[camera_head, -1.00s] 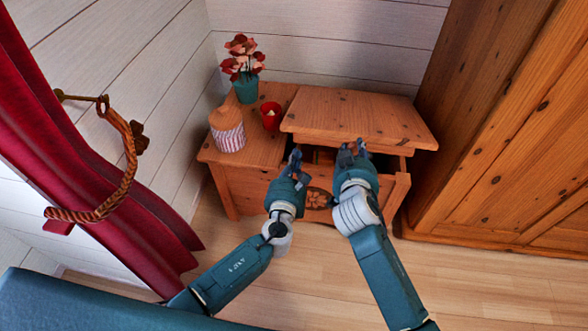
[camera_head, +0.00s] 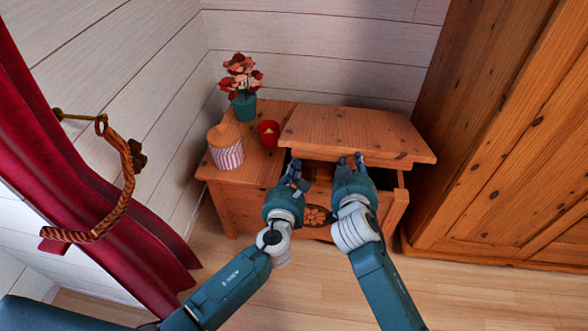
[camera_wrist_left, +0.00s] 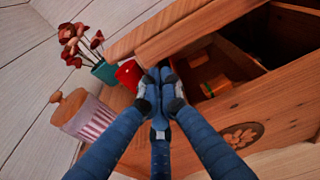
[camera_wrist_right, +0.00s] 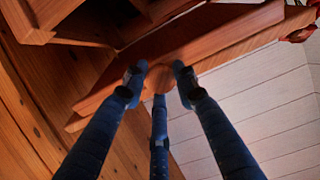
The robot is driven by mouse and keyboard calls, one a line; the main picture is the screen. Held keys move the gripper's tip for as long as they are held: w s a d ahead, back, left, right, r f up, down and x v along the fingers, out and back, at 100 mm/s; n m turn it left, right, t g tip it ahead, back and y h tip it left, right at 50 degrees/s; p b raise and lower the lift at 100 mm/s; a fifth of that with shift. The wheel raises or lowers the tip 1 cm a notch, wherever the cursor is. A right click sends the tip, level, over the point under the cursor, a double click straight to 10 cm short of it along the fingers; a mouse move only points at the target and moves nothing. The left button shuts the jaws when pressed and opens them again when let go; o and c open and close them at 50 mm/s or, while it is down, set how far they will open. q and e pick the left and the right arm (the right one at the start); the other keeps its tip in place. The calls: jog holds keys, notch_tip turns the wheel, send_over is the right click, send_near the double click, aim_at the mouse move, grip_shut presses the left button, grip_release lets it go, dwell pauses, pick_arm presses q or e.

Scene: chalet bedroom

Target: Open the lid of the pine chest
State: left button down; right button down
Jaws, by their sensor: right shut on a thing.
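The pine chest (camera_head: 232,199) stands against the back wall, with a dark flower-like emblem on its front. Its lid (camera_head: 352,130) covers the right part and is partly raised, with a dark gap beneath its front edge. My right gripper (camera_head: 349,163) is shut on the lid's front edge, and the right wrist view shows its fingers around a round knob-like part (camera_wrist_right: 158,80). My left gripper (camera_head: 292,172) is at the front of the gap, left of the right one. Its fingers are together and hold nothing visible. Small green and orange items (camera_wrist_left: 215,86) show inside the chest.
On the chest's left top stand a striped jar (camera_head: 227,155) with a wooden lid, a teal vase of red flowers (camera_head: 243,106) and a red cup (camera_head: 268,133). A wooden wardrobe (camera_head: 510,150) is close on the right. A red curtain (camera_head: 75,180) hangs at left.

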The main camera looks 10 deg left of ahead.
pick_arm(q)
jog(key=shift+w+r, duration=0.2)
jog(key=shift+r, duration=0.3)
jog(key=shift+w+r, duration=0.15)
jog(key=shift+r, duration=0.35)
pick_arm(e)
jog(key=c, duration=1.3)
grip_release()
jog(key=shift+s+f, duration=0.3)
jog(key=shift+f, duration=0.5)
jog(key=shift+c, duration=0.2)
jog(key=shift+r, duration=0.15)
